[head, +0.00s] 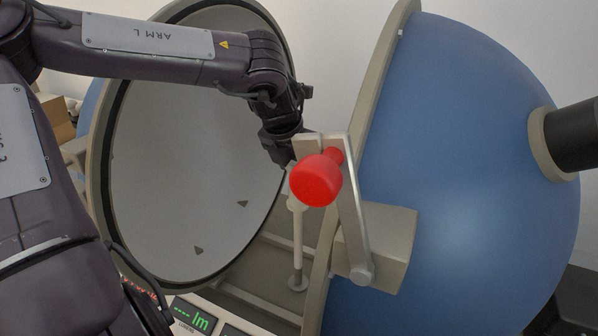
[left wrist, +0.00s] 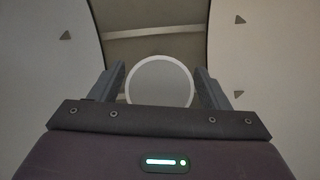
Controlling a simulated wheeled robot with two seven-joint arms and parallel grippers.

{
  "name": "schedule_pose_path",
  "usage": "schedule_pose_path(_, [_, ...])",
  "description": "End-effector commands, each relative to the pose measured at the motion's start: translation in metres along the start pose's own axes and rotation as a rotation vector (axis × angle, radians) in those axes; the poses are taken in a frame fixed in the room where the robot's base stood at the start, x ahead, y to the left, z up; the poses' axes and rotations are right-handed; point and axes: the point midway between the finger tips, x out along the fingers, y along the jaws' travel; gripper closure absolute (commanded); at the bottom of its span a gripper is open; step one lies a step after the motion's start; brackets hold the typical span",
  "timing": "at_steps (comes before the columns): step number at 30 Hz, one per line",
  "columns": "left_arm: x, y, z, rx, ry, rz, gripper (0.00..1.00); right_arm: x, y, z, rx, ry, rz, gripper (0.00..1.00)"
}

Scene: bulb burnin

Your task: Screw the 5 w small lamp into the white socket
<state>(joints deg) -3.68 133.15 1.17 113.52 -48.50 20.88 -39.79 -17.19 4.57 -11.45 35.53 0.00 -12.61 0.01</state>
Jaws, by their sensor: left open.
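My left gripper (head: 290,152) reaches into the open sphere from above, and its fingertips are partly hidden behind the red knob and lever. In the left wrist view, my left gripper (left wrist: 160,84) is open, with one finger on each side of a pale round shape (left wrist: 160,82). This looks like the lamp seen end-on, but I cannot read a rating. I cannot tell whether the fingers touch it. In the head view a white upright post (head: 298,240) stands below the gripper. Its top, where a white socket may be, is mostly hidden. My right gripper is not in view.
The blue half-sphere (head: 470,150) stands close on the right, with a lever ending in a red knob (head: 316,181) in front of the gripper. The pale hollow half (head: 180,180) is behind my arm. A green display (head: 192,317) shows dashes and "lm".

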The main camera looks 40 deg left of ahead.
Motion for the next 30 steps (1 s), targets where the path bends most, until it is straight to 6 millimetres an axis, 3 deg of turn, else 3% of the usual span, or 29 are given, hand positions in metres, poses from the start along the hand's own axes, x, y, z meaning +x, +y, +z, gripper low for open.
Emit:
schedule_pose_path(7, [0.0010,0.0004,0.0000,-0.236,0.002,0.099,0.30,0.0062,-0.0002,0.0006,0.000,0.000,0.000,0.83])
schedule_pose_path(21, [0.0004,0.0004,0.0004,-0.250,0.002,0.102,0.30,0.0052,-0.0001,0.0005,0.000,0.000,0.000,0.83])
schedule_pose_path(30, [0.0004,0.0001,0.0004,-0.249,0.002,0.101,0.68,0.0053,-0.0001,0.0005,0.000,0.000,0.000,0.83])
